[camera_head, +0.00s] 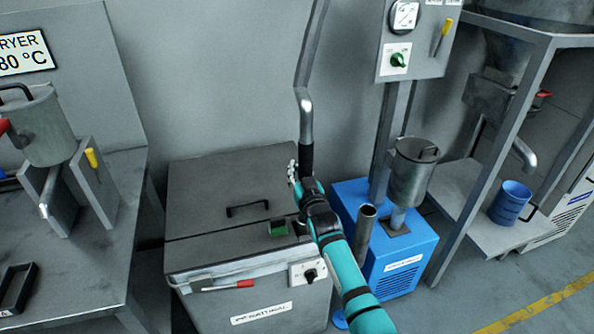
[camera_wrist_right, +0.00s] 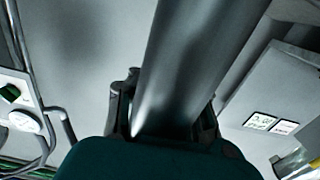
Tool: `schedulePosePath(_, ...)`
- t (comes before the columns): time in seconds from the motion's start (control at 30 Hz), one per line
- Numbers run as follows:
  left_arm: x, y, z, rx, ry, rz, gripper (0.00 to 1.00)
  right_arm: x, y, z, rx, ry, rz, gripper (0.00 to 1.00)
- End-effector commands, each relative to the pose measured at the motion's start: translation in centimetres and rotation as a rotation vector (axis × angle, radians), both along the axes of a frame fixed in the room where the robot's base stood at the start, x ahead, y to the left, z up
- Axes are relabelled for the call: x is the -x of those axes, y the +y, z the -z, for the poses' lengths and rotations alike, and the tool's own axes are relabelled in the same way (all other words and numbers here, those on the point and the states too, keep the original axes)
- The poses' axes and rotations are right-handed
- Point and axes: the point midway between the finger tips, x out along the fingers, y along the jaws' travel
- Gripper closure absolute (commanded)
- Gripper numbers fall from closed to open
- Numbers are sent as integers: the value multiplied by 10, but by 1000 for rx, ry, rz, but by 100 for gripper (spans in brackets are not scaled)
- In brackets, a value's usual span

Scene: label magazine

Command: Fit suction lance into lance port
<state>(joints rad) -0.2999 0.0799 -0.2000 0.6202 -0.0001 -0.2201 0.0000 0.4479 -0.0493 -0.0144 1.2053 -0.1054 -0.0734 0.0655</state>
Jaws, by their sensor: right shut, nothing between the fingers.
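The suction lance is a bent metal tube (camera_head: 305,118) with a black sleeve below and a grey hose (camera_head: 312,45) rising from its top. It stands upright behind my right gripper (camera_head: 293,172), which is shut with nothing held. In the right wrist view a wide metal tube (camera_wrist_right: 195,60) crosses close in front of the fingers and hides their tips. The lance's lower end is hidden behind my arm. I cannot tell which opening is the lance port; an upright open pipe (camera_head: 366,213) stands by the blue unit. My left gripper is not in view.
The blue unit (camera_head: 408,262) with a metal canister (camera_head: 413,170) is on the right. A blue cup (camera_head: 510,203) sits on a shelf. The floor at lower right is clear.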

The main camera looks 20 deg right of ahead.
Motion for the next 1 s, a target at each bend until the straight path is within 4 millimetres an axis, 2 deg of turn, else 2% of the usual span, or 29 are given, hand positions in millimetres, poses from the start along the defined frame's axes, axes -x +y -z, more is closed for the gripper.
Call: schedulePosePath(1.0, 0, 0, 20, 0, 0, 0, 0, 0, 0, 23, 0, -5, 0, 100)
